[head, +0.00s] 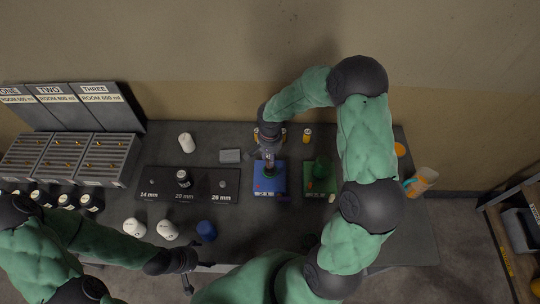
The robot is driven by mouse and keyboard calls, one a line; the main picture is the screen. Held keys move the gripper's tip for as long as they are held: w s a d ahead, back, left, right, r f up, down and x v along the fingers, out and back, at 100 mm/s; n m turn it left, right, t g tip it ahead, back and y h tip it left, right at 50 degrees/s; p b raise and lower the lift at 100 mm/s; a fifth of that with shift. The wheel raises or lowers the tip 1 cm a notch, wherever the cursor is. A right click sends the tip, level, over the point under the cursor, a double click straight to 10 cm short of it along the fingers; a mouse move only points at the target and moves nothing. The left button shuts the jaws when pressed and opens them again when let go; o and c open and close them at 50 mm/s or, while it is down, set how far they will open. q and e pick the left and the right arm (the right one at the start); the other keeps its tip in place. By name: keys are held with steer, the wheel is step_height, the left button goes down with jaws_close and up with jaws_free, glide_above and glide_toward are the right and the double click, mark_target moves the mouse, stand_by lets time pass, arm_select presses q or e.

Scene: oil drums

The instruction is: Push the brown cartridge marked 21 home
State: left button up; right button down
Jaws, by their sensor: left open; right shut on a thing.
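My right gripper (268,164) points down over the blue block (265,190) in the middle of the table. It is shut on a small brownish piece (269,173), which looks like the brown cartridge, upright at the block. Its number is too small to read, and I cannot tell how deep it sits, as the gripper hides its top. My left gripper (202,276) is open and empty by the table's front edge, left of the middle and well away from the blue block.
A green block (318,194) stands right of the blue one. The black gauge plate (212,187), with a black jar (183,178), lies to the left. White bottles (167,230) and a blue cup (206,230) stand in front. A grey block (230,156) and small orange vials (307,135) stand behind.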

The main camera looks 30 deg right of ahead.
arm_select(q)
steer(key=shift+f, duration=0.15)
arm_select(e)
steer(key=shift+f, duration=0.15)
arm_select(q)
steer(key=shift+f+b, duration=0.85)
steer(key=shift+b, duration=0.1)
arm_select(e)
steer(key=shift+f, duration=0.65)
arm_select(q)
steer(key=shift+f, duration=0.1)
arm_select(e)
steer(key=shift+f, duration=0.15)
arm_select(q)
steer(key=shift+f+b, duration=0.75)
steer(key=shift+b, duration=0.1)
arm_select(e)
steer(key=shift+f, duration=0.6)
arm_select(q)
steer(key=shift+f, duration=0.15)
arm_select(e)
steer(key=shift+f, duration=0.1)
